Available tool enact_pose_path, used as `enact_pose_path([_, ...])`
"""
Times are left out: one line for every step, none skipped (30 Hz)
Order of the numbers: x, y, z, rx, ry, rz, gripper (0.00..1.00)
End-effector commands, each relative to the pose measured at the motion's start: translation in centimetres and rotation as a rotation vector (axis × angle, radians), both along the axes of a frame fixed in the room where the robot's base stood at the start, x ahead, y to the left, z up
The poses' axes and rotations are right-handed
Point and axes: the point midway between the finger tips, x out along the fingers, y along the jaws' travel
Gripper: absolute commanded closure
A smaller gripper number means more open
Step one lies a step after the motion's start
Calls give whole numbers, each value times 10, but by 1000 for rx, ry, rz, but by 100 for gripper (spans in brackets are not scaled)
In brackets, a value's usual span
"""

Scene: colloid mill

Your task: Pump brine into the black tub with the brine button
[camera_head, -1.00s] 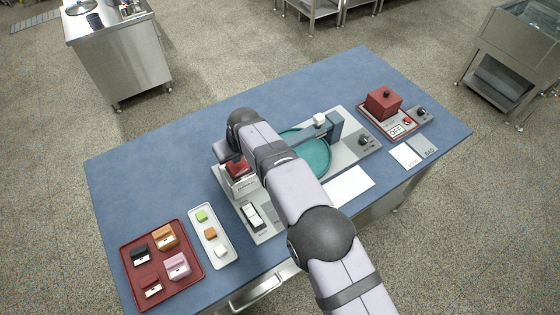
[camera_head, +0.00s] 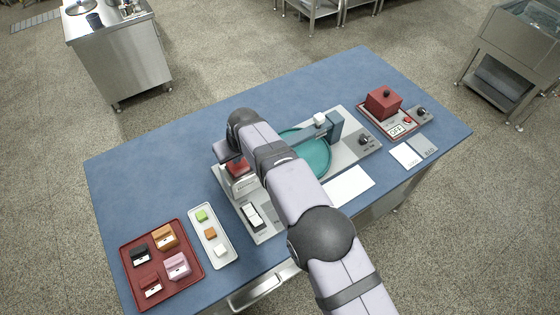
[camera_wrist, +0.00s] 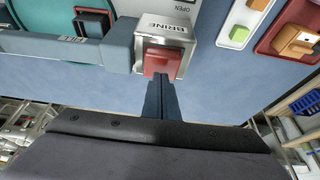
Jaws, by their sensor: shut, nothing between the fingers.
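The brine button is a red square cap (camera_wrist: 162,60) on a metal box marked BRINE (camera_wrist: 165,30). The red cap also shows in the head view (camera_head: 237,167), beside my arm. My gripper (camera_wrist: 160,84) is shut and empty, its fingertips at the near edge of the cap; I cannot tell whether they touch it. A black square thing with a reddish edge (camera_wrist: 92,22) sits on the teal disc (camera_wrist: 40,20) in the wrist view; I cannot tell whether it is the black tub. A small black piece with a white face (camera_head: 140,254) lies on the red tray.
The red tray (camera_head: 128,285) also holds orange, pink and dark red pieces. A white tray (camera_head: 228,258) holds green, brown and white blocks. A blue-grey arm (camera_wrist: 115,48) lies left of the button. A red box (camera_head: 383,102) stands at the far right. The table's back left is clear.

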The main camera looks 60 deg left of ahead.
Motion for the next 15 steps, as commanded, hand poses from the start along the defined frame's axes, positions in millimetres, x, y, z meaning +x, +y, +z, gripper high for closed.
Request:
enact_pose_path([0,0,-2,0,0,0,100])
enact_pose_path([0,0,-2,0,0,0,100])
enact_pose_path([0,0,-3,0,0,0,100])
enact_pose_path([0,0,-4,0,0,0,100])
enact_pose_path([0,0,-4,0,0,0,100])
enact_pose_path([0,0,-5,0,0,0,100])
enact_pose_path([0,0,-6,0,0,0,100])
enact_pose_path([0,0,-6,0,0,0,100])
enact_pose_path([0,0,-7,0,0,0,100])
enact_pose_path([0,0,-7,0,0,0,100])
enact_pose_path([0,0,-8,0,0,0,100])
enact_pose_path([0,0,-9,0,0,0,100])
enact_pose_path([0,0,-9,0,0,0,100])
enact_pose_path([0,0,-10,0,0,0,100])
enact_pose_path([0,0,-10,0,0,0,100])
